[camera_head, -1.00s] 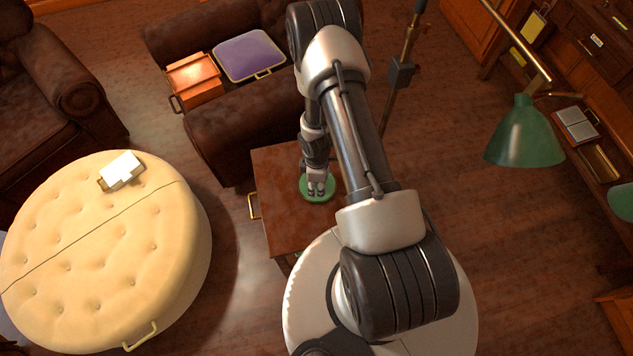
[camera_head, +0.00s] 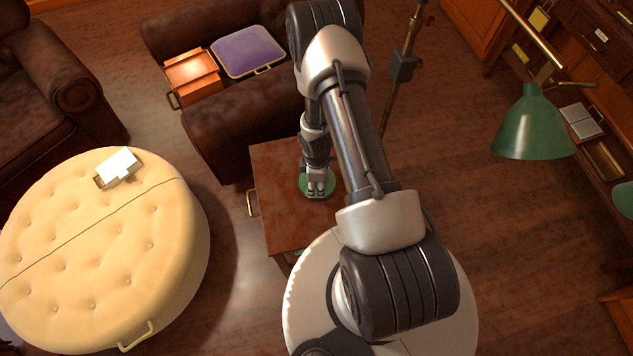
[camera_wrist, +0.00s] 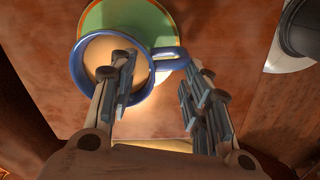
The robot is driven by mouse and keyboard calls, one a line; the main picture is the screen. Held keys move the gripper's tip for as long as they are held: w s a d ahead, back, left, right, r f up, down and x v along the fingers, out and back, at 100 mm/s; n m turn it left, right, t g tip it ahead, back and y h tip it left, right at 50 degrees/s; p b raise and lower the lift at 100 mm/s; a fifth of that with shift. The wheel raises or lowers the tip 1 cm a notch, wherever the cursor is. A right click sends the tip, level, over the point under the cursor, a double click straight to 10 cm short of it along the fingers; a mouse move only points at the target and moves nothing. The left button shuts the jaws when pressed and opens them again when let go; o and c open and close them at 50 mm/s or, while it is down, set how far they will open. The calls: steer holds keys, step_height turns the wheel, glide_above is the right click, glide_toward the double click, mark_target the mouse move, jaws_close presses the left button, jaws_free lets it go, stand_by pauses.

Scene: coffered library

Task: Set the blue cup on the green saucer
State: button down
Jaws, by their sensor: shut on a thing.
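The blue cup (camera_wrist: 78,68) holds a light brown drink and shows in the wrist view, its handle (camera_wrist: 172,56) pointing right. My gripper (camera_wrist: 162,88) has one finger over the cup's mouth and the other beyond the handle, shut on the cup's handle side. The green saucer (camera_wrist: 118,16), with an orange rim, lies behind and partly under the cup in that view. Whether the cup touches it, I cannot tell. In the head view, the saucer (camera_head: 328,187) shows around my gripper (camera_head: 317,193) on a small table; the cup is hidden there.
The wooden side table (camera_head: 275,205) is bare left of the saucer. A brown armchair (camera_head: 225,135) with an orange box (camera_head: 193,72) and a purple tray (camera_head: 247,50) stands behind it. A cream ottoman (camera_head: 100,250) is left, a green lamp (camera_head: 533,125) right.

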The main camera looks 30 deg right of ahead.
steer(key=shift+f+b, duration=0.45)
steer(key=shift+f, duration=0.1)
stand_by(0.9)
steer(key=c, duration=0.8)
jaws_free()
steer(key=shift+o, duration=0.2)
steer(key=shift+r, duration=0.15)
step_height(320, 180, up, 12)
